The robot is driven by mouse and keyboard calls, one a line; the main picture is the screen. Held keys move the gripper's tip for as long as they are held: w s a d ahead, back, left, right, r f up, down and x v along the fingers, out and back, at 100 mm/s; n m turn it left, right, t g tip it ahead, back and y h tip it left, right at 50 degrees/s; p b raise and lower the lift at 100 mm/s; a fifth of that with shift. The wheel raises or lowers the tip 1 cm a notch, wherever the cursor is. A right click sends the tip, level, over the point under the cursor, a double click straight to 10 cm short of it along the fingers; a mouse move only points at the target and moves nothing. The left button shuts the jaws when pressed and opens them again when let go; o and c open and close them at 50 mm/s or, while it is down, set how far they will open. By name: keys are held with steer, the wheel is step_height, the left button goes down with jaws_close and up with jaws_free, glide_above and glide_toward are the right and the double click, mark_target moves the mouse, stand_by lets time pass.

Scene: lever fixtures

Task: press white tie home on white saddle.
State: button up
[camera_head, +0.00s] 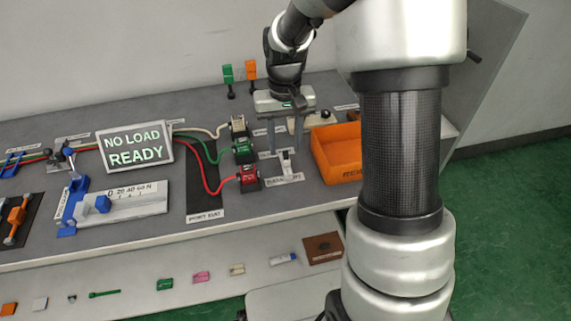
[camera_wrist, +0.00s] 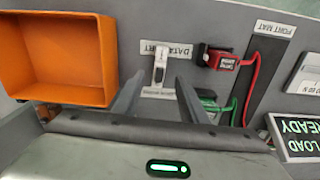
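A cream-white block (camera_head: 238,126) with a white cable stands at the far end of the port mat, in a row with green and red ones. I cannot tell which part of it is tie and which is saddle. A small white upright piece (camera_head: 286,164) stands on a white base at the data port label; it also shows in the wrist view (camera_wrist: 160,66). My gripper (camera_head: 297,140) is above the bench right of the cream-white block. In the wrist view my gripper (camera_wrist: 158,95) has its two fingers apart, with nothing between them. The cream-white block is hidden there.
The green block (camera_head: 243,150) and red block (camera_head: 249,178) stand close by with their cables. An orange bin (camera_head: 337,153) is to the right. A sign (camera_head: 136,147) reads "NO LOAD READY". Small coloured pieces lie on the lower shelf (camera_head: 130,275).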

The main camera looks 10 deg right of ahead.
mark_target(286, 157)
step_height(286, 157, down, 6)
steer(key=shift+d+r+b, duration=0.1)
steer(key=shift+r+b, duration=0.05)
steer(key=shift+b, duration=0.6)
jaws_close()
